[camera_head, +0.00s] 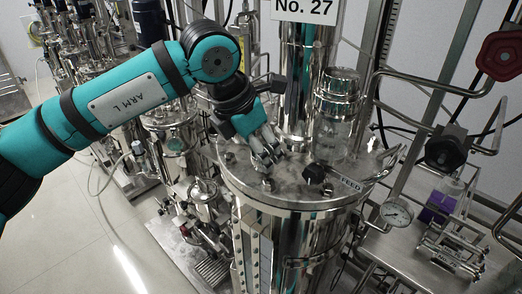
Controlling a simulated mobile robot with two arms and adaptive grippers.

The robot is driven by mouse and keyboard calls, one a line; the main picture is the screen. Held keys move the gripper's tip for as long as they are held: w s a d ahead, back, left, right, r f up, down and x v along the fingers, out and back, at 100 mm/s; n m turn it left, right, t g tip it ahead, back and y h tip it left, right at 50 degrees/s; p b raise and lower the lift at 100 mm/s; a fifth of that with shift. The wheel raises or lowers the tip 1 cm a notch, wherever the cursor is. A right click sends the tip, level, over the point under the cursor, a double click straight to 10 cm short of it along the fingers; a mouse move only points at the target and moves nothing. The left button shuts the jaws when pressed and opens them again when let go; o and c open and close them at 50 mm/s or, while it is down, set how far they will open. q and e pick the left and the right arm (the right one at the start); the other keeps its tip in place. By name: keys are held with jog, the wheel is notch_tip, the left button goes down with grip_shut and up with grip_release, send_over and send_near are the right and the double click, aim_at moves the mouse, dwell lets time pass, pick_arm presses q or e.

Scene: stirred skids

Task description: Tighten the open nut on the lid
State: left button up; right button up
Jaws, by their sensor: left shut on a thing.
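The steel lid (300,197) is a round plate on the vessel, with fittings and several small nuts around its rim. One nut (267,184) shows at the front rim and another (229,158) at the left rim. My left gripper (267,158) reaches down to the left part of the lid, behind the front nut. Its fingers are shut on a small nut, which they mostly hide. I cannot tell how far that nut is screwed down. My right gripper is out of view.
A tall steel column rises behind, below the No. 27 sign (305,8). Floor is clear at lower left.

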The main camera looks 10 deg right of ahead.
pick_arm(q)
jog(key=shift+m+g+b, duration=0.4)
jog(key=shift+m+b, duration=0.05)
jog(key=shift+m, duration=0.75)
jog(key=m+g, duration=0.1)
jog(key=m, duration=0.1)
jog(key=shift+w+r+m+h, duration=0.1)
jog(key=shift+m+h, duration=0.2)
jog(key=m+g, duration=0.1)
jog(key=m, duration=0.1)
jog(key=shift+m+p, duration=0.4)
jog(key=shift+w+m+g+y+p, duration=0.15)
jog(key=shift+m+g+p, duration=0.25)
jog(key=shift+m, duration=0.65)
jog(key=shift+s+m+g+y+p, duration=0.1)
jog(key=shift+m+g+y+p, duration=0.25)
jog(key=shift+m, duration=0.7)
jog(key=o, duration=1.2)
